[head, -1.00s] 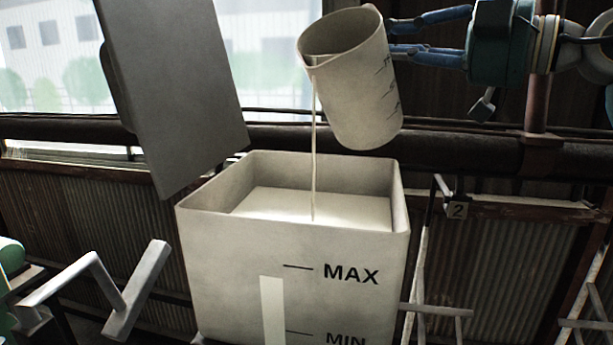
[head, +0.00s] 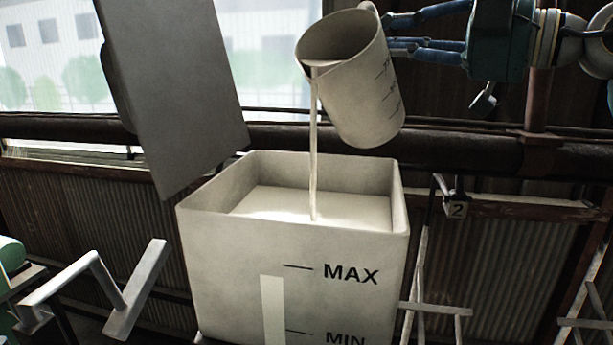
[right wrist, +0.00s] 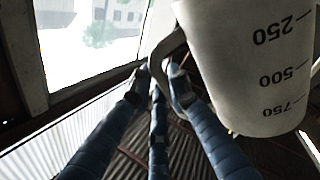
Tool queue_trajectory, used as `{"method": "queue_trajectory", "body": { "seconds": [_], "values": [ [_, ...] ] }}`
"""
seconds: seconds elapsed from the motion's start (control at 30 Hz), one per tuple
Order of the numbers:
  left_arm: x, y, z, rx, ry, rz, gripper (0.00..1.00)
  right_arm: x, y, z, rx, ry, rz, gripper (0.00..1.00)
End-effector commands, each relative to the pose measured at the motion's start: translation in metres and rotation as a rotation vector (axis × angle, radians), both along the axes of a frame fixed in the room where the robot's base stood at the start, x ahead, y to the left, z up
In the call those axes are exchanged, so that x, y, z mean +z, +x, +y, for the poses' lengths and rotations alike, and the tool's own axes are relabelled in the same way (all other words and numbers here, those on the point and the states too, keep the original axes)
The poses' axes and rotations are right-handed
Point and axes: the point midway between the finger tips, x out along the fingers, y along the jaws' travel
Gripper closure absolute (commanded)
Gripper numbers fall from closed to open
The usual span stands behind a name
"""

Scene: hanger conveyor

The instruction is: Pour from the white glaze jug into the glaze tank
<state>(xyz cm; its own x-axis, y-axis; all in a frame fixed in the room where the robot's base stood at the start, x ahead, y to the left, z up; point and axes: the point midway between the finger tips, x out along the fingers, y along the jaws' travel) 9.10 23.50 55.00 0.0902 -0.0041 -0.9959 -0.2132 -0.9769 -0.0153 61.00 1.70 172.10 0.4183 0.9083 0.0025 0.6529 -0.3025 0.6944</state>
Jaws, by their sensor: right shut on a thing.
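The white glaze jug (head: 362,95) is tilted to the left above the glaze tank (head: 230,265), and a pale stream (head: 314,150) runs from its lip into the liquid inside. The liquid surface (head: 300,205) lies below the tank rim. The tank's front carries MAX and MIN marks. My right gripper (head: 395,35) comes in from the right, its blue fingers shut on the jug's handle. In the right wrist view the fingers close around the handle (right wrist: 158,65), and the jug (right wrist: 245,70) shows marks 250, 500 and 750. My left gripper is not in view.
A grey panel (head: 172,90), perhaps the tank's lid, stands tilted at the tank's back left. A dark pipe (head: 470,147) crosses behind the tank. A bent grey bar (head: 135,290) is at lower left.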

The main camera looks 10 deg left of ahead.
Motion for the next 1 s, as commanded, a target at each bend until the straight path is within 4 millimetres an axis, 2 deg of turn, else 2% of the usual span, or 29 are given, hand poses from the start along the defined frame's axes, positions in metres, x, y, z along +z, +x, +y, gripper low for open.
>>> {"method": "queue_trajectory", "body": {
  "seconds": [0.03, 1.0],
  "values": [
    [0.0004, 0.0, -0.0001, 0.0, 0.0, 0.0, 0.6, 0.0059, -0.0016, -0.0012, 0.0, 0.011, -0.004, 1.0],
    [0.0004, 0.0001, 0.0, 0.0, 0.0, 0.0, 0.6, 0.0112, -0.0063, 0.001, 0.0, -0.033, -0.099, 1.0]
  ]
}}
